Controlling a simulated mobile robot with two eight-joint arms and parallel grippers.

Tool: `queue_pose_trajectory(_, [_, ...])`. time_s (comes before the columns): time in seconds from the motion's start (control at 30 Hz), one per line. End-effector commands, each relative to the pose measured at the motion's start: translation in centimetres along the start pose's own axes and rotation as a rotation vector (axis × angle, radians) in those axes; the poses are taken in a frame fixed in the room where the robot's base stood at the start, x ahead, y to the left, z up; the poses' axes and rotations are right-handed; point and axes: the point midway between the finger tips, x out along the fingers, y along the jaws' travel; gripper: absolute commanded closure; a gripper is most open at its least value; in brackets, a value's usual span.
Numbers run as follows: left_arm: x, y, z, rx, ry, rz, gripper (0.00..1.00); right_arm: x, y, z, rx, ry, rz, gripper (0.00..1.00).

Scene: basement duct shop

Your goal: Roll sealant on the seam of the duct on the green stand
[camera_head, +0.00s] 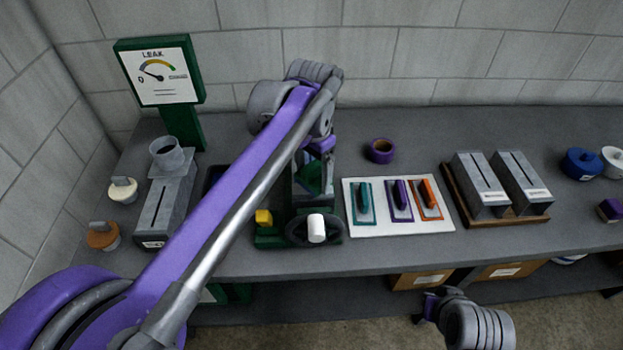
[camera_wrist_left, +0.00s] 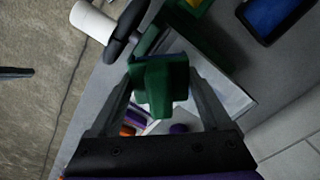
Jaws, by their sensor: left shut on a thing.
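My left gripper (camera_head: 318,150) is over the green crank machine (camera_head: 268,238). In the left wrist view its fingers (camera_wrist_left: 160,100) are shut on a green block-like part (camera_wrist_left: 160,80); I cannot tell whether this is part of the machine. The machine has a dark handwheel (camera_head: 300,236) with a white knob (camera_head: 317,228), and a yellow block (camera_head: 264,217). A grey duct (camera_head: 155,215) with a round collar (camera_head: 166,152) stands left, before the green gauge stand (camera_head: 185,130). My arm hides part of the machine. My right gripper (camera_head: 431,305) is low in front of the bench, its jaws unclear.
A white board (camera_head: 408,225) holds teal, purple and orange hand tools. A purple roll (camera_head: 380,151) lies behind it. Two grey ducts (camera_head: 481,185) stand on a wooden tray (camera_head: 500,222). White (camera_head: 122,189) and orange (camera_head: 103,234) pots are left, a blue pot (camera_head: 581,163) right.

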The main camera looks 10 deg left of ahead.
Motion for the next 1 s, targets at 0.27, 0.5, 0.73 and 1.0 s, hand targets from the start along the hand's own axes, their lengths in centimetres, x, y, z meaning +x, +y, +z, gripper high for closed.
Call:
queue_pose_trajectory(0.27, [-3.0, -0.2, -0.7, -0.002, 0.003, -0.002, 0.79, -1.2, 0.0, -2.2, 0.000, 0.026, 0.000, 1.00])
queue_pose_trajectory(0.5, [-4.7, -0.1, -0.7, -0.004, 0.001, 0.000, 0.79, -1.2, 0.0, -2.4, 0.000, 0.028, 0.000, 1.00])
queue_pose_trajectory(0.73, [-5.3, 0.0, -0.7, -0.004, 0.000, 0.000, 0.79, -1.2, 0.0, -2.4, 0.000, 0.028, 0.000, 1.00])
queue_pose_trajectory(1.0, [-5.2, 0.0, -0.7, -0.004, 0.000, 0.000, 0.79, -1.2, 0.0, -2.4, 0.000, 0.028, 0.000, 1.00])
